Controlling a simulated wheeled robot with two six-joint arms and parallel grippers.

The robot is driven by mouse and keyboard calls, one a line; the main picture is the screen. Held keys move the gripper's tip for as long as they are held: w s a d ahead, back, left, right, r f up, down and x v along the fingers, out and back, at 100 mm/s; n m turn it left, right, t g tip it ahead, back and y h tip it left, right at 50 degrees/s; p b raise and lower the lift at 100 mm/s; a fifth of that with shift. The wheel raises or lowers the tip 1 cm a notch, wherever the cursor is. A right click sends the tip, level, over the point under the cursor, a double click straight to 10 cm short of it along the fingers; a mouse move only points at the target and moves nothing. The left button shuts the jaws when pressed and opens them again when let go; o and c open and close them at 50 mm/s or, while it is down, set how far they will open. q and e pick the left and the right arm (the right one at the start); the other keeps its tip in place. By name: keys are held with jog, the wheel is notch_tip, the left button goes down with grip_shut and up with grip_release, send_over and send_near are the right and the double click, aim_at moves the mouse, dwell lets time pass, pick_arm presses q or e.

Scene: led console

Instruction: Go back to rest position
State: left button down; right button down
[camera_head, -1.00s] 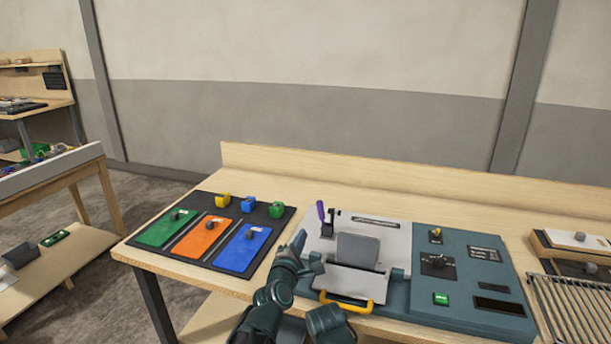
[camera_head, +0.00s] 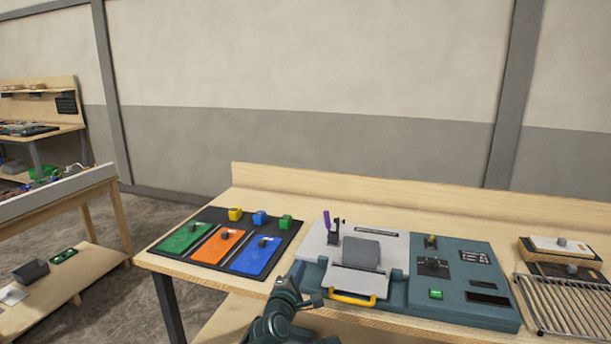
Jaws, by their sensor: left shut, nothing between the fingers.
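My left gripper (camera_head: 300,288) is dark green-grey and shut, with nothing held. It is at the bottom middle of the head view, in front of the table's front edge and left of the console's yellow handle. The teal console (camera_head: 460,312) stands on the wooden table, with a grey flap (camera_head: 361,252), a yellow handle (camera_head: 352,299) and a purple-tipped lever (camera_head: 327,220). My right gripper is not in view.
A black board left of the console holds green (camera_head: 183,238), orange (camera_head: 217,248) and blue (camera_head: 254,257) panels, with yellow, blue and green blocks behind. A metal rack (camera_head: 566,305) lies at the right. Another bench stands far left.

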pick_arm(q)
jog(key=s+a+f+m+g, duration=0.2)
jog(key=s+f+m+g, duration=0.15)
jog(key=f+m, duration=0.3)
jog(key=s+a+f+m+g, duration=0.1)
jog(key=s+f+m+g, duration=0.3)
jog(key=f, duration=0.3)
jog(key=s+a+f+m+g+y, duration=0.2)
jog(key=s+a+f+m+g, duration=0.2)
jog(key=s+a, duration=0.25)
jog(key=s+a+f+m+g+y, duration=0.2)
jog(key=s+a+f+m+g, duration=0.25)
jog(key=s+a, duration=0.2)
jog(key=s+d+r+m+g+y+p, duration=0.1)
jog(key=s+d+r+m+p, duration=0.3)
jog(key=d, duration=0.7)
jog(key=s+r+y, duration=0.1)
jog(key=s, duration=0.1)
jog(key=shift+s+d+r+p, duration=0.25)
jog(key=shift+s+r+p, duration=0.1)
